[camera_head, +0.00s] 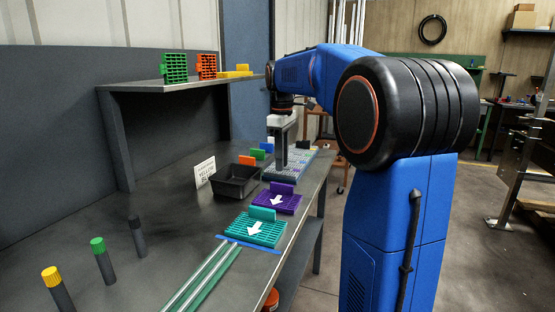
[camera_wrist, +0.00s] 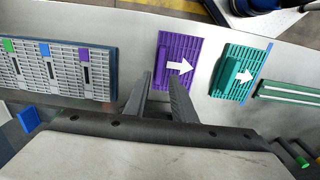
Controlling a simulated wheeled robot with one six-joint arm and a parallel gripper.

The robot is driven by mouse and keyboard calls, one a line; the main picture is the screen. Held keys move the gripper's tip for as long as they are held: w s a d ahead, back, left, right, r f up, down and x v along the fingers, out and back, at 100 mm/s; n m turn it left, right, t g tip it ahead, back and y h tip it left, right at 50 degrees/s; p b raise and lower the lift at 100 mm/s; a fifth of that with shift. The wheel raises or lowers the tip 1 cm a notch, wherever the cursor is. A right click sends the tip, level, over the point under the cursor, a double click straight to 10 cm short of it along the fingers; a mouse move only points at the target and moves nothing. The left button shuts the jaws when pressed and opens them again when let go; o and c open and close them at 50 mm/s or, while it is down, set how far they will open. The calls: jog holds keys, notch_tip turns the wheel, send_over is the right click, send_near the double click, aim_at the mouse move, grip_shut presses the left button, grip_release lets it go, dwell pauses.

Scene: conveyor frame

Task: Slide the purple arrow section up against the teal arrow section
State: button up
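The purple arrow section (camera_head: 291,203) lies flat on the grey bench, a ribbed plate with an upright fin and a white arrow. It also shows in the wrist view (camera_wrist: 190,48). The teal arrow section (camera_head: 241,228) lies beyond its arrow end, with a narrow strip of bare bench between them; it is also in the wrist view (camera_wrist: 246,62). My gripper (camera_head: 282,168) points down on the side of the purple section away from the teal one. In the wrist view my gripper's fingers (camera_wrist: 161,78) are apart with nothing between them. Their height above the bench is unclear.
A blue line (camera_head: 248,244) and green rails (camera_head: 203,278) lie past the teal section. A grey grid panel (camera_wrist: 60,68) with coloured tabs is on the opposite side. A black bin (camera_head: 235,182), a white sign (camera_head: 204,172) and several capped posts (camera_head: 103,258) stand on the bench.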

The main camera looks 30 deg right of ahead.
aim_at(281, 184)
notch_tip(281, 184, down, 8)
jog(key=shift+r, duration=0.15)
grip_shut()
jog(key=shift+s+a, duration=0.1)
jog(key=shift+s+a, duration=0.85)
jog(key=shift+a, duration=0.2)
jog(key=shift+s+a, duration=0.85)
jog(key=shift+a, duration=0.2)
jog(key=shift+o, duration=1.2)
grip_release()
jog(key=shift+r, duration=0.1)
notch_tip(281, 184, up, 17)
jog(key=shift+r, duration=0.15)
